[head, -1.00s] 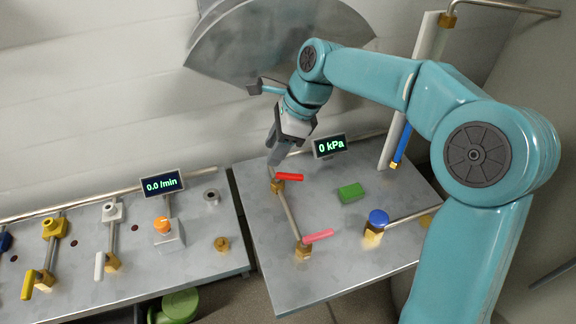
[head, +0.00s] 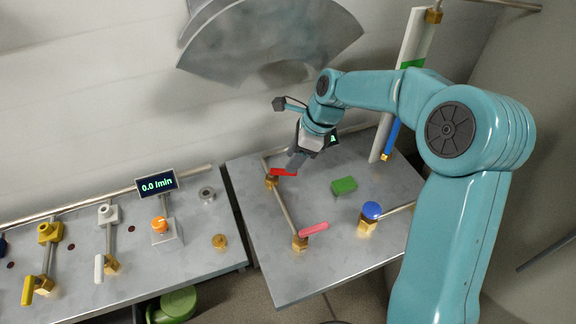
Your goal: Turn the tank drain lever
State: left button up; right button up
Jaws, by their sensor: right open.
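No label shows which handle is the tank drain lever. A red lever (head: 281,173) sits on a brass valve (head: 271,182) at the back left of the right-hand metal table. A pink-red lever (head: 314,229) sits on a brass valve (head: 300,243) nearer the front, on the same pipe. A blue lever (head: 391,138) hangs by the white upright panel at the back right. My right gripper (head: 294,166) is open, its fingers at the free end of the red lever; whether they touch it I cannot tell. My left gripper is not in view.
A green block (head: 344,185) and a blue round knob (head: 372,210) are on the right table (head: 340,262). The pressure display is mostly hidden behind my gripper. The left bench holds a display (head: 157,185) reading 0.0 /min, an orange knob (head: 159,224) and yellow and white valves.

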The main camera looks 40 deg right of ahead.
aim_at(283, 172)
jog(key=shift+x, duration=1.95)
jog(key=shift+a, duration=0.1)
grip_shut()
jog(key=n+p, duration=0.1)
jog(key=w+n+g+p, duration=0.1)
jog(key=n+p, duration=0.1)
jog(key=n+y+p, duration=0.1)
jog(key=p, duration=0.1)
jog(key=shift+w+d+r, duration=0.25)
jog(key=shift+d+r, duration=0.05)
jog(key=shift+d, duration=0.05)
jog(key=shift+w+f+n+g, duration=0.15)
jog(key=shift+n+g, duration=0.15)
jog(key=shift+n, duration=0.2)
jog(key=shift+f+n, duration=0.1)
jog(key=shift+n, duration=0.2)
